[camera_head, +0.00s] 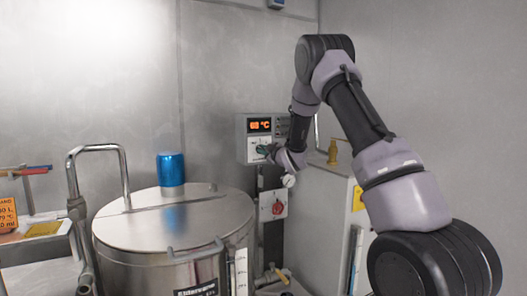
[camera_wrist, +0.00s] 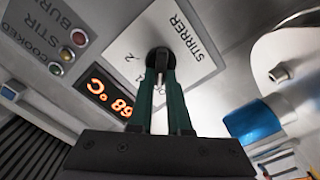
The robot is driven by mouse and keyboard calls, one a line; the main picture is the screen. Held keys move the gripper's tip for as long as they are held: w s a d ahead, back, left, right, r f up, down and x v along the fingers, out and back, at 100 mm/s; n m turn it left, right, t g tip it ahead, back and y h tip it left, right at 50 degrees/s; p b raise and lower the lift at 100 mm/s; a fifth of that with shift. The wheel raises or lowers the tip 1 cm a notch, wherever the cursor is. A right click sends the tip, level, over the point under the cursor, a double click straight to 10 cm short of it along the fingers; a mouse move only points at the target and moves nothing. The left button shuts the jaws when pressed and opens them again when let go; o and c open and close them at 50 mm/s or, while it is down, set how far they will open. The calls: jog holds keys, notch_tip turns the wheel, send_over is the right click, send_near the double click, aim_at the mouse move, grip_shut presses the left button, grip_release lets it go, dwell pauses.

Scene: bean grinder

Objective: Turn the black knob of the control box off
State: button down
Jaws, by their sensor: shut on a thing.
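In the wrist view, the black knob (camera_wrist: 160,54) sits on a white plate (camera_wrist: 186,38) lettered STIRRER. The green fingers of my gripper (camera_wrist: 162,76) are closed around the knob from both sides. The fingers partly cover the knob, and it is hidden in the head view. I cannot tell the setting the knob points at.
A steel drum (camera_head: 150,255) with a lid stands below and left of the box, with a blue cylinder (camera_head: 171,169) on top. A red switch (camera_head: 277,208) is on a panel below the box. Indicator lights (camera_wrist: 78,37) sit beside the display. A pale cabinet (camera_head: 325,210) is at the right.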

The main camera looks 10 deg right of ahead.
dwell(0.3)
jog(key=c, duration=0.9)
grip_release()
jog(key=shift+o, duration=0.2)
jog(key=shift+s, duration=0.1)
jog(key=v, duration=1)
jog(key=shift+s, duration=0.3)
jog(key=shift+d+r, duration=0.1)
jog(key=shift+d, duration=0.05)
